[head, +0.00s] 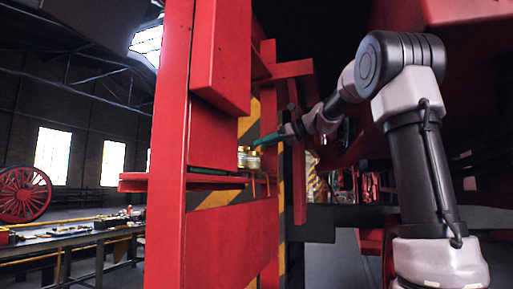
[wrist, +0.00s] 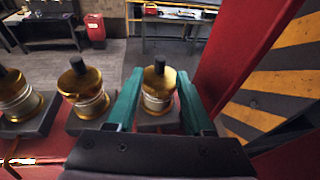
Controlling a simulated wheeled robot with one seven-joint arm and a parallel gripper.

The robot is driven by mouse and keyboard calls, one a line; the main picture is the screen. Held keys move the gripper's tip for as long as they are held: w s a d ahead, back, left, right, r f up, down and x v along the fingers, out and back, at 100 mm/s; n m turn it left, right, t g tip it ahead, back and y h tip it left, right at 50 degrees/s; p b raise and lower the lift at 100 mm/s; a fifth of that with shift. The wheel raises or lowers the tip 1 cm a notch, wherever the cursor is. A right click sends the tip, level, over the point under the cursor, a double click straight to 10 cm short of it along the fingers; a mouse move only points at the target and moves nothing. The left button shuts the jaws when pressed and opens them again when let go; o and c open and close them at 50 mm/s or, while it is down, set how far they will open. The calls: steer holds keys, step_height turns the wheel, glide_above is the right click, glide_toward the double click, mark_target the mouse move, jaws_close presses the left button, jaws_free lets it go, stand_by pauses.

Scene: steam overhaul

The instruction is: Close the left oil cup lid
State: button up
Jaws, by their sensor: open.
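Three brass oil cups with black knobs stand in a row in the wrist view: one at the left edge (wrist: 17,98), one in the middle (wrist: 83,90) and one at the right (wrist: 158,88). Each sits on a dark square base. My gripper (wrist: 158,78) is open, its two teal fingers on either side of the right-hand cup in that view, holding nothing. Whether a finger touches it I cannot tell. All the brass tops look seated, but any small lid gap is unclear. In the head view my gripper (head: 259,143) is just above small brass cups (head: 248,159), partly hidden by the red frame.
A red upright (wrist: 243,55) and a yellow-and-black striped panel (wrist: 280,75) stand close to the right of my gripper in the wrist view. Red frame beams (head: 222,60) flank the cups in the head view. A workbench (head: 70,240) stands far left.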

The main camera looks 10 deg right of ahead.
steer(key=v, duration=0.6)
steer(key=shift+s+d, duration=0.25)
steer(key=s+f+n+g+h, duration=0.2)
steer(key=s+f+n+h, duration=0.7)
steer(key=s+f+n, duration=1.2)
steer(key=s+f, duration=0.6)
steer(key=f, duration=0.1)
steer(key=shift+s+d+n+h, duration=0.3)
steer(key=shift+s+d, duration=0.1)
